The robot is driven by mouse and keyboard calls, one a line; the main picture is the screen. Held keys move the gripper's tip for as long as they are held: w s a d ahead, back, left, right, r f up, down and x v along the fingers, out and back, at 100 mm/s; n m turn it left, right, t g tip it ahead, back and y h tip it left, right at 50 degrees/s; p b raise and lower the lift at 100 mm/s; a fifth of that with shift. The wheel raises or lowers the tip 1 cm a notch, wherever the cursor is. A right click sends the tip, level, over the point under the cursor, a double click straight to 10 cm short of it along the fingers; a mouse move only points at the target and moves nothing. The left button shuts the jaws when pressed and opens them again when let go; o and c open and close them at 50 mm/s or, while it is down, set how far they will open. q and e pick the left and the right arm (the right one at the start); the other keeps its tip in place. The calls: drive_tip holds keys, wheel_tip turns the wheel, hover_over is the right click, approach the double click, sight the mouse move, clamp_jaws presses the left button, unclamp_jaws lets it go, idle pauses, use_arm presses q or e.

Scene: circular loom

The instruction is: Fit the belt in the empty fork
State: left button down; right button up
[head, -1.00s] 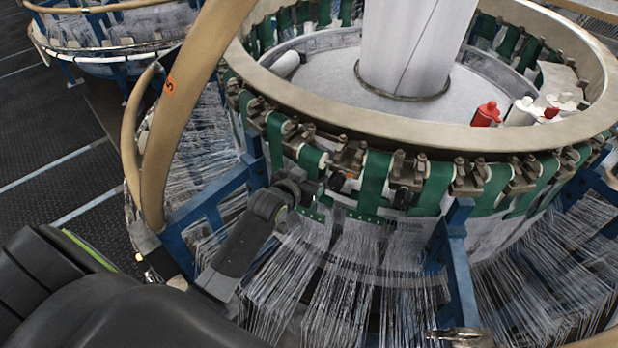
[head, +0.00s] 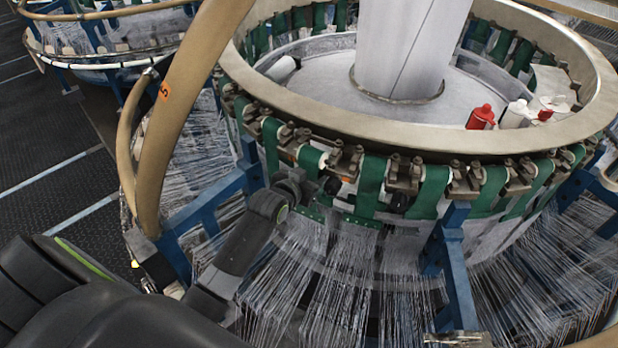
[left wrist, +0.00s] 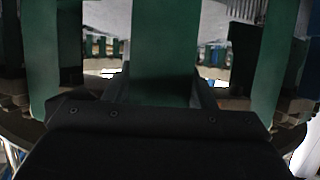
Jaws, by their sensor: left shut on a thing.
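My left gripper (head: 303,192) is at the near side of the loom's ring, just below the row of metal forks. Its fingers are partly hidden in the head view. In the left wrist view, a wide green belt (left wrist: 166,50) runs upright between the fingers, and the gripper is shut on it. A metal fork (head: 343,158) sits just above and right of the gripper, between two green belts. The head view does not show clearly whether this fork is empty or whether the held belt touches it. My right gripper is not in view.
The pale ring (head: 400,133) carries several forks and hanging green belts. A blue post (head: 455,265) stands right of the arm and a tan curved tube (head: 170,140) rises left. White threads (head: 340,270) hang below. A red bottle (head: 481,117) stands inside the ring.

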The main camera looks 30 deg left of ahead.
use_arm(q)
drive_tip(key=shift+w+d+b, duration=0.1)
drive_tip(key=shift+w+b, duration=0.2)
drive_tip(key=shift+w, duration=1.25)
drive_tip(key=c, duration=0.5)
unclamp_jaws()
drive_tip(key=shift+s, duration=0.1)
drive_tip(key=shift+s+r, duration=0.1)
drive_tip(key=shift+s, duration=0.3)
drive_tip(key=b+v, duration=0.2)
drive_tip(key=v, duration=1.4)
drive_tip(key=shift+s+r, duration=0.2)
drive_tip(key=shift+r, duration=0.05)
